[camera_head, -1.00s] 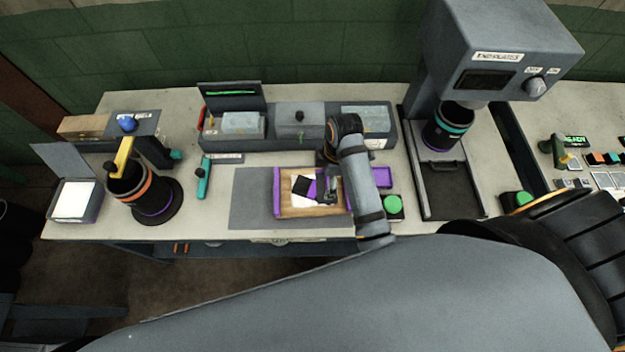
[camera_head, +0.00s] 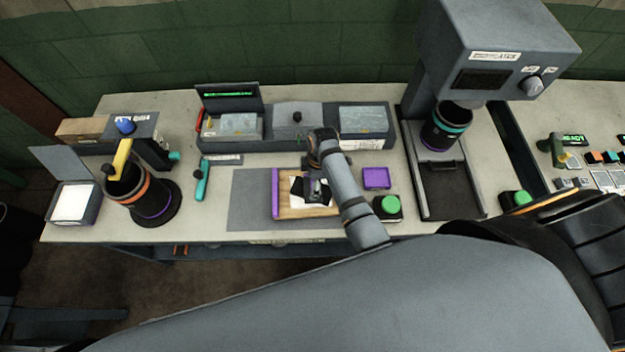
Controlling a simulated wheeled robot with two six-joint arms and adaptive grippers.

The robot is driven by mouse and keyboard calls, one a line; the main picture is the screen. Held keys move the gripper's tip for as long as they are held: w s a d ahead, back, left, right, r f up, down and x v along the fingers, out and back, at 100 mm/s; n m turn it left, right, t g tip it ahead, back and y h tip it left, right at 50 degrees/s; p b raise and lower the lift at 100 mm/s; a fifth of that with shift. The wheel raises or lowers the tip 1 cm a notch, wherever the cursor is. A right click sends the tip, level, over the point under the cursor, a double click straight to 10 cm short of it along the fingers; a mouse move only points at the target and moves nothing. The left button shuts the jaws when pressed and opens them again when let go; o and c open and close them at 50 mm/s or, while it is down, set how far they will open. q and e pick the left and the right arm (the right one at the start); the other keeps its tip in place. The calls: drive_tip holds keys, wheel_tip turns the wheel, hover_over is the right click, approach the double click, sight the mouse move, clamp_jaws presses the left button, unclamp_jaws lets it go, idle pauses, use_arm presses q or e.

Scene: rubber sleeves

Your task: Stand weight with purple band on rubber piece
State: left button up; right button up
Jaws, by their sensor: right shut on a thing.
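My right arm reaches over the table, and its gripper (camera_head: 318,192) points down over a wooden board (camera_head: 285,210) with a purple side bar (camera_head: 275,192). The gripper is shut on a small greyish thing; too little of it shows to tell a purple band for sure. A black piece (camera_head: 297,186), perhaps the rubber piece, lies on a white sheet (camera_head: 310,204) on the board, just left of the gripper. The gripper and arm hide the board's right part. I cannot tell whether the held thing touches the black piece. My left gripper is not in view.
A purple tray (camera_head: 376,178) and a green button box (camera_head: 389,206) stand right of my arm. A grey case (camera_head: 365,122) stands behind. A press (camera_head: 447,185) is at the right, a black cylinder (camera_head: 150,195) at the left. The grey mat (camera_head: 248,200) is bare on its left.

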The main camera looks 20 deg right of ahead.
drive_tip(key=o, duration=1.6)
drive_tip(key=shift+a+f, duration=0.1)
wheel_tip(320, 180, up, 12)
drive_tip(key=d, duration=0.1)
drive_tip(key=shift+s+d, duration=0.25)
